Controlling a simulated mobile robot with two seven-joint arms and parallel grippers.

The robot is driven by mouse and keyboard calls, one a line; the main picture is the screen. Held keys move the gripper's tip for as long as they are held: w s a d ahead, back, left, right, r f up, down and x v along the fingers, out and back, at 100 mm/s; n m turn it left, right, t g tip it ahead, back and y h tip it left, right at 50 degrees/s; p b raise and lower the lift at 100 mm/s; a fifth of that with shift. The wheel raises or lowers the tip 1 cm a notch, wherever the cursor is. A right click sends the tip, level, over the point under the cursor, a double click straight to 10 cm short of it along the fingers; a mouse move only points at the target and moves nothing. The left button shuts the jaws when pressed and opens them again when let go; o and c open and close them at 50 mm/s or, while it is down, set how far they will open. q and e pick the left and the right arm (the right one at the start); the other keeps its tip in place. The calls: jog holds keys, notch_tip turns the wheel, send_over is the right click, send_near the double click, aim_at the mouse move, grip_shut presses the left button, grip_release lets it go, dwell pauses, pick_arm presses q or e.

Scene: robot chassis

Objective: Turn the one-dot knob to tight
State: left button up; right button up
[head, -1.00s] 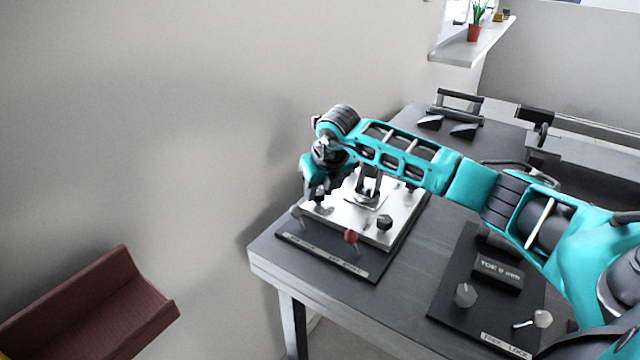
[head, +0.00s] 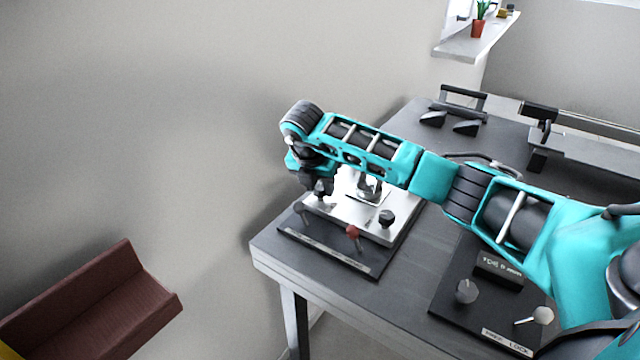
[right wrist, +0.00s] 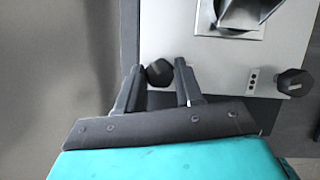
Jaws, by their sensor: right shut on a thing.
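My right gripper (right wrist: 158,88) has one finger on each side of a dark faceted knob (right wrist: 158,72) and is shut on it. This knob sits at the left side of a light metal plate (right wrist: 215,65). Its dot label is not visible, so I cannot read its dots or setting. In the head view, my right gripper (head: 322,192) reaches down at the plate's left part and hides most of that knob. A second dark knob (head: 387,218) stands at the plate's right front; it also shows in the wrist view (right wrist: 294,82), beside a dotted label (right wrist: 252,80). My left gripper is out of view.
A red-tipped lever (head: 352,232) stands in front of the plate. A metal fixture (right wrist: 238,14) rises from the plate. A dark panel with a grey knob (head: 466,290) and a pale-handled lever (head: 541,315) lies to the right. A wall is close on the left.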

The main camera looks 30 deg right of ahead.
jog(key=shift+m, duration=0.5)
jog(key=o, duration=1)
jog(key=shift+o, duration=0.2)
jog(key=v, duration=1.3)
jog(key=shift+w+p, duration=0.25)
jog(key=shift+p, duration=0.2)
